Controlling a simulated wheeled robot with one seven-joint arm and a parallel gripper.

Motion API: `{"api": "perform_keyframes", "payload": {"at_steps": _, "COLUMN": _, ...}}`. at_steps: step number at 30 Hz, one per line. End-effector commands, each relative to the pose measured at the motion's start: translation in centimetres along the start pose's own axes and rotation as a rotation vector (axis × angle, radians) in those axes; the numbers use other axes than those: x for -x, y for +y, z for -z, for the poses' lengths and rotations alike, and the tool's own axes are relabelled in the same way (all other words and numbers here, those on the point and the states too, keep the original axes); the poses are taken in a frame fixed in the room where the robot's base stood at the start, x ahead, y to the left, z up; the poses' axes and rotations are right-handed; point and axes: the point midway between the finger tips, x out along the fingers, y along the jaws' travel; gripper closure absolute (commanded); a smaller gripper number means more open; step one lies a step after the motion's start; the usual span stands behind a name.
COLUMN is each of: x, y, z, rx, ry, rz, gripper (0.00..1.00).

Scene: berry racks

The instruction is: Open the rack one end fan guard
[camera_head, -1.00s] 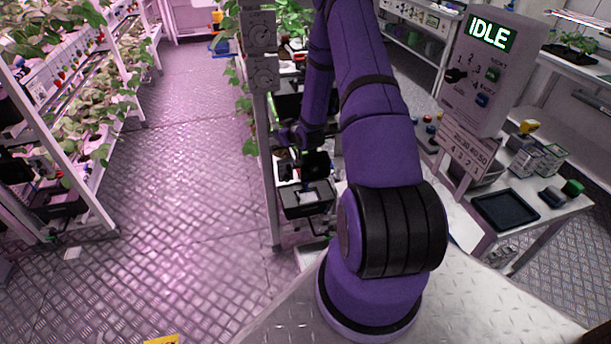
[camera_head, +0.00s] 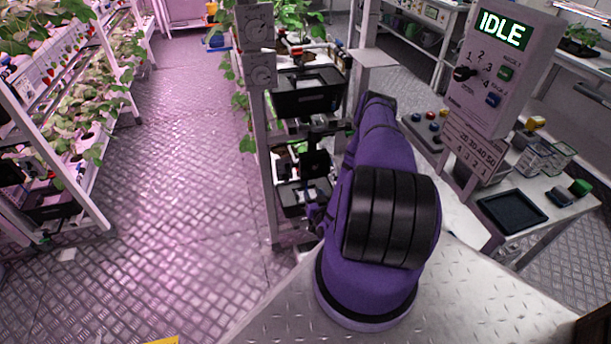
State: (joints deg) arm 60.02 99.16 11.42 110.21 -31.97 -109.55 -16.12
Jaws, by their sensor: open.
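The near rack (camera_head: 268,175) stands left of my arm, with its white post facing me. A small black square part (camera_head: 315,163) sits on its side at mid height, in front of the lower shelf. It may be the fan guard, but it is too small to tell whether it is open or shut.
Black bins (camera_head: 306,97) sit on the near rack. A control box (camera_head: 503,75) reading IDLE stands at right, above a table with a black tray (camera_head: 512,212). The plant rack (camera_head: 62,185) is at left, with a clear metal-floor aisle between.

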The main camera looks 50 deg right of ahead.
Motion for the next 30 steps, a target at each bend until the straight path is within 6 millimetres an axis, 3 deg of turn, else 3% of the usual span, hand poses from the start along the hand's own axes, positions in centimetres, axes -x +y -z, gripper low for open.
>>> {"api": "perform_keyframes", "payload": {"at_steps": 5, "x": -1.0, "y": 0.0, "z": -0.1, "rx": -0.003, "ry": 0.008, "rz": -0.005, "gripper": 0.5}}
{"api": "perform_keyframes", "payload": {"at_steps": 21, "x": -9.4, "y": 0.1, "z": -0.1, "rx": -0.001, "ry": 0.006, "rz": -0.005, "gripper": 0.5}}
{"api": "perform_keyframes", "payload": {"at_steps": 30, "x": -10.6, "y": 0.1, "z": -0.1, "rx": -0.003, "ry": 0.005, "rz": -0.005, "gripper": 0.5}}
